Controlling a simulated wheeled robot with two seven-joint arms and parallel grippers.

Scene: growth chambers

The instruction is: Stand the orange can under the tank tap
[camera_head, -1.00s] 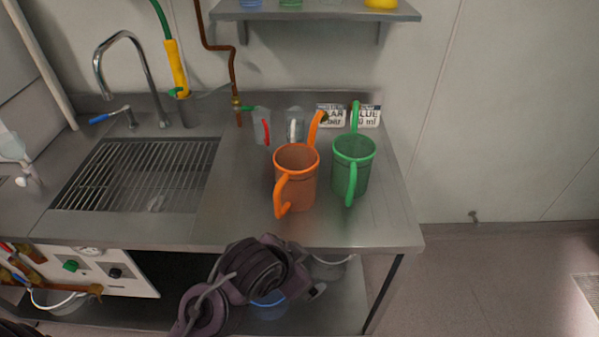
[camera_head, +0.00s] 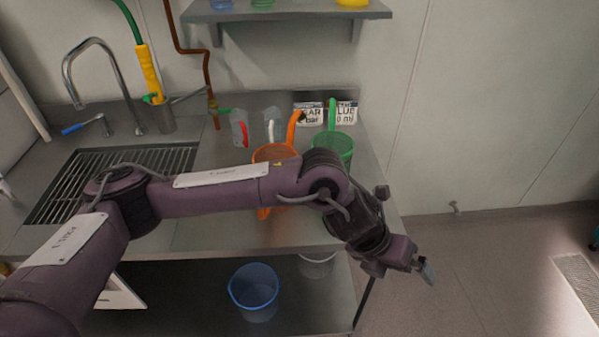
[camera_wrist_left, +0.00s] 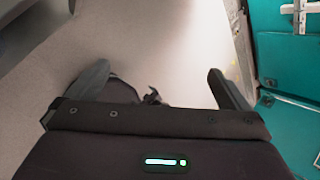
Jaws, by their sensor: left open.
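The orange can (camera_head: 268,153) stands on the steel bench, left of the green can (camera_head: 341,143). My left arm crosses in front of it in the head view and hides most of its body; its rim, tall spout and a bit of its lower handle show. A brown pipe (camera_head: 191,51) comes down the wall to a brass tap (camera_head: 212,103) with a green handle, behind and left of the can. I cannot tell whether this is the tank tap. My left gripper (camera_head: 426,271) is open and empty, past the bench's right end. Its spread fingers show in the left wrist view (camera_wrist_left: 158,88).
A sink with a grid (camera_head: 110,180) and a curved faucet (camera_head: 100,45) is at the left. Clear jugs (camera_head: 240,128) and label cards (camera_head: 308,113) stand at the bench's back. A blue bucket (camera_head: 254,292) is on the lower shelf. Floor at the right is free.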

